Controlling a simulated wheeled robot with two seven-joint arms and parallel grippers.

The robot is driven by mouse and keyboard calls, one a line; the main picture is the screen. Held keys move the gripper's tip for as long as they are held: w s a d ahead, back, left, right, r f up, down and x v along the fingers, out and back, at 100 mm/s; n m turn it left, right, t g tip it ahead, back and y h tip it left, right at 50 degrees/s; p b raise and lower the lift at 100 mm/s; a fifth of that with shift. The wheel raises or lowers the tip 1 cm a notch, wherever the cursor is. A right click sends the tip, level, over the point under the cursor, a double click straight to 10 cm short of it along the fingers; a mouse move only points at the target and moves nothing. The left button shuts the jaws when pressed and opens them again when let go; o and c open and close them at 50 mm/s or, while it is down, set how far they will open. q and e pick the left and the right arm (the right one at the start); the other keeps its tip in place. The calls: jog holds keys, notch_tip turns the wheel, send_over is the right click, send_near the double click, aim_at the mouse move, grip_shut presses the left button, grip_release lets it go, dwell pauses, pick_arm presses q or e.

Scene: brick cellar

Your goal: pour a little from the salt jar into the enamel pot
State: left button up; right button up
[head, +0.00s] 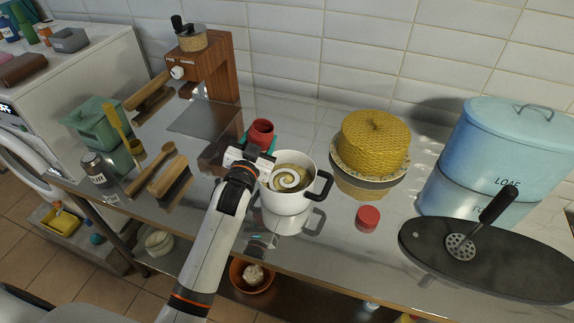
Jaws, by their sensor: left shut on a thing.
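The white enamel pot (284,219) stands on the shiny metal counter, with a dark handle at its right and a pale swirl over yellowish contents inside. My left gripper (258,149) is at the pot's upper left rim, shut on a small red jar, apparently the salt jar (262,129). The jar's dark open mouth shows at the top, and it looks about upright. Its lower part is hidden by the gripper, and I cannot tell whether it touches the counter. A red lid (367,217) lies on the counter right of the pot. My right gripper is not in view.
A yellow woven dome (375,142) stands right of the pot. A blue loaf bin (512,150) and a dark oval board (480,268) with a masher are further right. Brushes, a labelled jar (97,168) and a green box (100,125) are left.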

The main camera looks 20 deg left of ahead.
aim_at(254, 124)
pick_arm(q)
jog(key=a+n, duration=0.1)
jog(key=n, duration=0.2)
jog(key=shift+a+p, duration=0.1)
jog(key=shift+p, duration=0.25)
jog(key=shift+r, duration=0.15)
notch_tip(254, 124, up, 6)
jog(key=p, duration=0.6)
jog(key=shift+f, duration=0.25)
